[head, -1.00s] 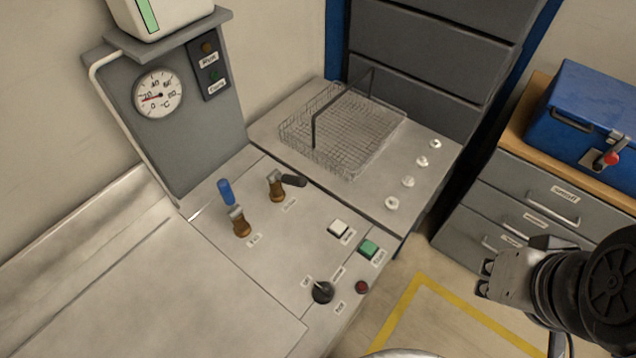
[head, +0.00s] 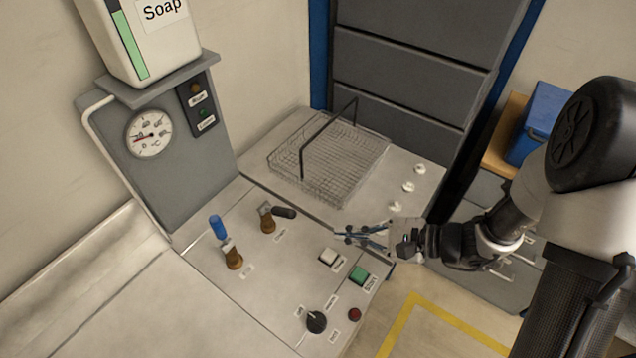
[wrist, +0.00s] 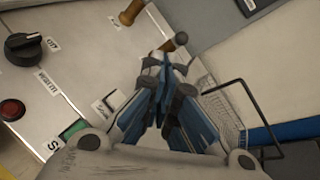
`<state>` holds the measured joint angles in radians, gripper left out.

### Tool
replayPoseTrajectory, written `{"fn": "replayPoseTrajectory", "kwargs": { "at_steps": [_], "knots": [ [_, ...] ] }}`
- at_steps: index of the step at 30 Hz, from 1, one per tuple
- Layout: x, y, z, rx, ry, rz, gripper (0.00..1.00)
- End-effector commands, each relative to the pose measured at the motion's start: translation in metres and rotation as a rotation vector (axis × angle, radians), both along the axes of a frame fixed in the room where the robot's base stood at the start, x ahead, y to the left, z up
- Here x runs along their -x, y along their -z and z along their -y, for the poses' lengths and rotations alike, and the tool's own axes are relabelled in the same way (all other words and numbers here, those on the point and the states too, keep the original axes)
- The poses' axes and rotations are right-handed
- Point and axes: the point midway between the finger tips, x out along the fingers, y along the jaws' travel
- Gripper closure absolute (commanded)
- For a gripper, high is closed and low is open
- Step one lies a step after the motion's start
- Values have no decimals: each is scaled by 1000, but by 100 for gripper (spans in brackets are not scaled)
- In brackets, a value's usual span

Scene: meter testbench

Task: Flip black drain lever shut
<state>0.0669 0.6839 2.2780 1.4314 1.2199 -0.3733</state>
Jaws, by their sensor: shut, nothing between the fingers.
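The drain lever (head: 284,212) is a short black handle on a brass valve (head: 268,223), lying sideways and pointing right in the head view. In the wrist view the black lever (wrist: 181,38) shows just beyond my fingertips. My gripper (head: 344,236) has blue fingers and is shut and empty. It is above the panel, right of the black lever and apart from it in the head view. In the wrist view its fingertips (wrist: 165,64) partly cover the area near the valve base.
A blue upright lever (head: 217,227) on another brass valve stands left. A white button (head: 328,256), green button (head: 359,274), black knob (head: 316,321) and red button (head: 354,314) are in front. A wire basket (head: 335,165) stands behind.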

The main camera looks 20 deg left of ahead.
Motion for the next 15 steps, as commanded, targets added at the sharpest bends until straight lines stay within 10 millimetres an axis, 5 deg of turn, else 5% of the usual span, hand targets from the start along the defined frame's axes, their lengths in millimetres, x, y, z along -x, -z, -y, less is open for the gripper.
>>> {"fn": "replayPoseTrajectory", "kwargs": {
  "at_steps": [6,15],
  "knots": [
    [-25,47,0,-64,178,-110,100],
    [-31,58,1,-74,219,-127,100]
  ]
}}
